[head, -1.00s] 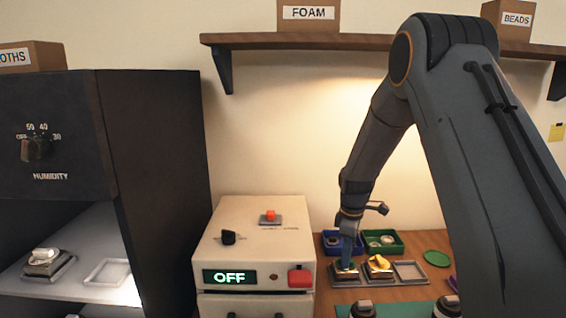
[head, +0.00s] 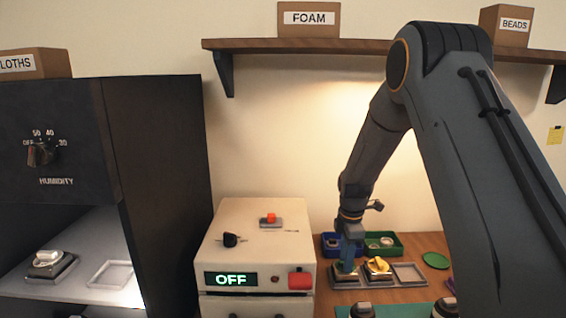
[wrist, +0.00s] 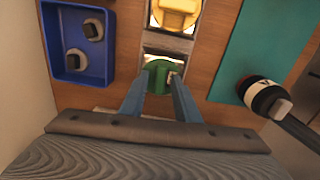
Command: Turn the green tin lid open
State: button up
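The green tin lid (head: 345,267) is on a tin in the left bay of a pale tray on the bench. It also shows in the wrist view (wrist: 157,70), with a small part of it hidden by my fingers. My gripper (head: 347,258) points down onto the lid. In the wrist view, its two blue fingers (wrist: 156,84) stand on either side of the green part and appear to touch it. The tin below is mostly hidden.
A tin with a yellow lid (head: 378,266) stands close on the right. Behind are a blue bin (head: 330,240) and a green bin (head: 397,246). A white box reading OFF (head: 255,248) stands to the left. A flat green disc (head: 436,260) lies to the right.

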jog(key=shift+s+f+g+p, duration=0.3)
jog(key=shift+f+p, duration=0.05)
jog(key=shift+p, duration=0.2)
jog(key=shift+w+r+p, duration=0.35)
jog(key=shift+w+p, duration=0.1)
jog(key=shift+w, duration=0.15)
jog(key=shift+c, duration=0.3)
jog(key=shift+o, duration=0.3)
jog(key=r, duration=0.1)
jog(key=r+p, duration=0.1)
jog(key=r, duration=0.1)
jog(key=r+p, duration=0.1)
jog(key=r, duration=0.1)
jog(key=shift+s+r, duration=0.15)
jog(key=shift+s, duration=0.25)
jog(key=shift+r+p, duration=0.45)
jog(key=shift+r, duration=0.1)
notch_tip(320, 180, up, 6)
jog(key=p, duration=0.3)
